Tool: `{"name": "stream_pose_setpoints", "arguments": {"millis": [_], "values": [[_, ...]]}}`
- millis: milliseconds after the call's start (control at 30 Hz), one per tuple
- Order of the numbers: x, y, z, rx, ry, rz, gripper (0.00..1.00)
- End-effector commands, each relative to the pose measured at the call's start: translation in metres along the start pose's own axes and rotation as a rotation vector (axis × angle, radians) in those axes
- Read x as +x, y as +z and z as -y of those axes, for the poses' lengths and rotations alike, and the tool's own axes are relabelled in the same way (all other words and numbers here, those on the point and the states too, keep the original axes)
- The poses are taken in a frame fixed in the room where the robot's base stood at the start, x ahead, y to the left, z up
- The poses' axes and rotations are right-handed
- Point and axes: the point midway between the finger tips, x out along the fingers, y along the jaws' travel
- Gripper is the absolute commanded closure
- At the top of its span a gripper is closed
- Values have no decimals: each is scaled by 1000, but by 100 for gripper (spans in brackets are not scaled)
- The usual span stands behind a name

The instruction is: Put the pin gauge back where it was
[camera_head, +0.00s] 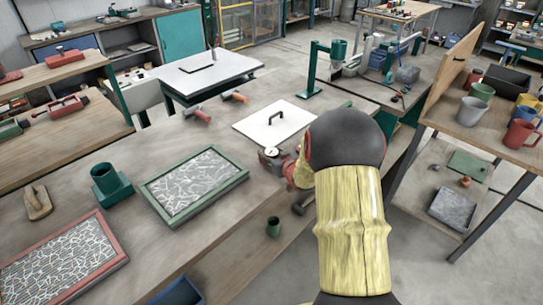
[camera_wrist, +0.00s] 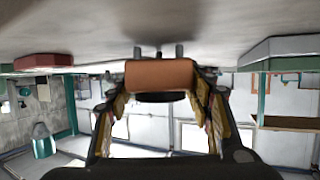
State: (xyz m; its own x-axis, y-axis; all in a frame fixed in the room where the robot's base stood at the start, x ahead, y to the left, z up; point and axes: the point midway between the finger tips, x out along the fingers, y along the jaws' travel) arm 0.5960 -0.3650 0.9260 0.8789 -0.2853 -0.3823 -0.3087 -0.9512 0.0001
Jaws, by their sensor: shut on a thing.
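The pin gauge (camera_wrist: 160,73) shows in the wrist view as a copper-brown block with several short grey pins at its upper picture edge. My gripper (camera_wrist: 161,90) is shut on it, with a finger at each side. The pins point toward the grey-brown bench surface, and a gap seems to separate them from it. In the head view a small round white dial (camera_head: 271,153), seemingly the gauge's top, shows just left of my wrist over the long bench (camera_head: 225,120). My arm hides much of the gripper there.
A white board with a black handle (camera_head: 258,130) lies just behind the gripper. A green-framed fibre panel (camera_head: 238,177) and a red-framed one (camera_head: 110,270) lie to the left. Bare bench lies around the green-framed panel.

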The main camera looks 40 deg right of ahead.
Motion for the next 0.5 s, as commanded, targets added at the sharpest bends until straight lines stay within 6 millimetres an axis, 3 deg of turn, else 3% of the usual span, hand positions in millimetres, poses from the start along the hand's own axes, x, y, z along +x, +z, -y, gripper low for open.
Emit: {"name": "stream_pose_setpoints", "arguments": {"millis": [33, 67, 367, 500], "values": [[1, 2, 0, 0, 0, -1, 87], [1, 3, 0, 0, 0, 1, 49], [1, 2, 0, 0, 0, 1, 32], [1, 2, 0, 0, 0, 1, 31]]}}
